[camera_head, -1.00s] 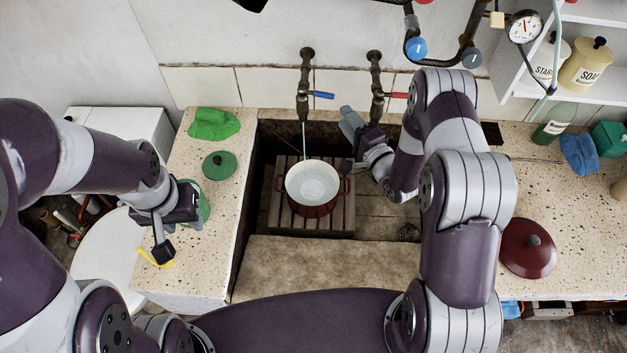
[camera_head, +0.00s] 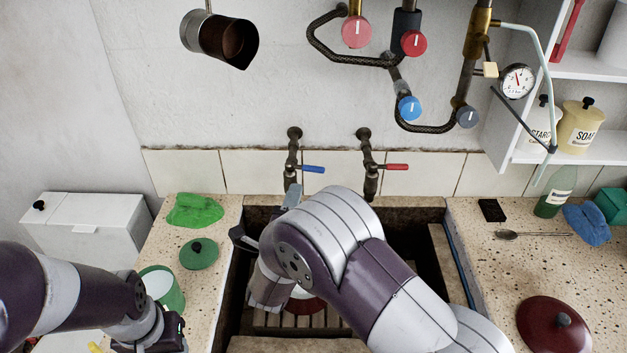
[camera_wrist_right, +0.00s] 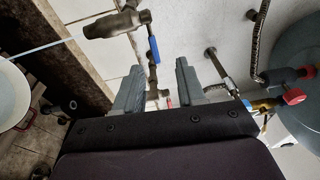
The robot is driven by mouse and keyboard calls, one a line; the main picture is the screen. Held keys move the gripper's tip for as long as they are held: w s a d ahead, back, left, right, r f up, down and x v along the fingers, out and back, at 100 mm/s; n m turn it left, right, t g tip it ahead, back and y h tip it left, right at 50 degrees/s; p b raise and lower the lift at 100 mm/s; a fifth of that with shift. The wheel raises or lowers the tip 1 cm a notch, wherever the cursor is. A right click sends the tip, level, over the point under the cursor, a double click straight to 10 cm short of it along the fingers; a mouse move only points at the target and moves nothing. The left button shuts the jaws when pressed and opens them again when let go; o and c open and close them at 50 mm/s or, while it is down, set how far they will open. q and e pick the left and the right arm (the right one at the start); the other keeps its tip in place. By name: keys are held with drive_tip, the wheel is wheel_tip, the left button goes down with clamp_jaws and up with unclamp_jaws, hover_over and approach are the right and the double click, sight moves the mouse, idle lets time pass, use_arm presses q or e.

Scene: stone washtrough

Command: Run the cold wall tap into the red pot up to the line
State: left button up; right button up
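The cold tap (camera_head: 293,158) has a blue lever (camera_head: 313,169) pointing right. In the right wrist view, a thin pale stream (camera_wrist_right: 38,48) runs from this tap toward the pot. The red pot (camera_head: 303,305) stands on a slatted rack in the trough, mostly hidden by my right arm. Its pale inside (camera_wrist_right: 10,95) shows at the wrist view's left edge; the water level and line cannot be made out. My right gripper (camera_head: 266,216) is open and empty, just below the cold tap; the blue lever (camera_wrist_right: 154,49) appears beyond its fingers. My left gripper (camera_head: 158,340) is cut off at lower left.
A red-levered tap (camera_head: 370,165) is to the right. Pipes with red and blue knobs (camera_head: 409,108) and a gauge (camera_head: 517,81) are above. A dark hanging cup (camera_head: 215,36) is upper left. The red lid (camera_head: 553,330) lies on the right counter.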

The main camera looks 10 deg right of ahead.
sight(314, 171)
drive_tip(key=shift+g+h, duration=0.3)
drive_tip(key=shift+h, duration=0.1)
drive_tip(key=p+x, duration=0.1)
drive_tip(key=x, duration=0.3)
drive_tip(key=p+x, duration=0.1)
drive_tip(key=x, duration=0.3)
drive_tip(key=d+p+x, duration=0.1)
drive_tip(key=x, duration=0.3)
drive_tip(key=shift+w+d+f+p, duration=0.1)
drive_tip(key=shift+d+f+p, duration=0.1)
drive_tip(key=shift+f+p, duration=0.15)
drive_tip(key=shift+w+d+f, duration=0.15)
drive_tip(key=shift+w+d, duration=0.05)
drive_tip(key=shift+w, duration=0.05)
use_arm(q)
drive_tip(key=r, duration=0.2)
drive_tip(key=d+r, duration=0.1)
drive_tip(key=shift+w+r, duration=0.3)
drive_tip(key=shift+w, duration=0.1)
drive_tip(key=shift+a, duration=0.1)
use_arm(e)
drive_tip(key=shift+s, duration=0.1)
clamp_jaws()
use_arm(q)
drive_tip(key=shift+f, duration=0.15)
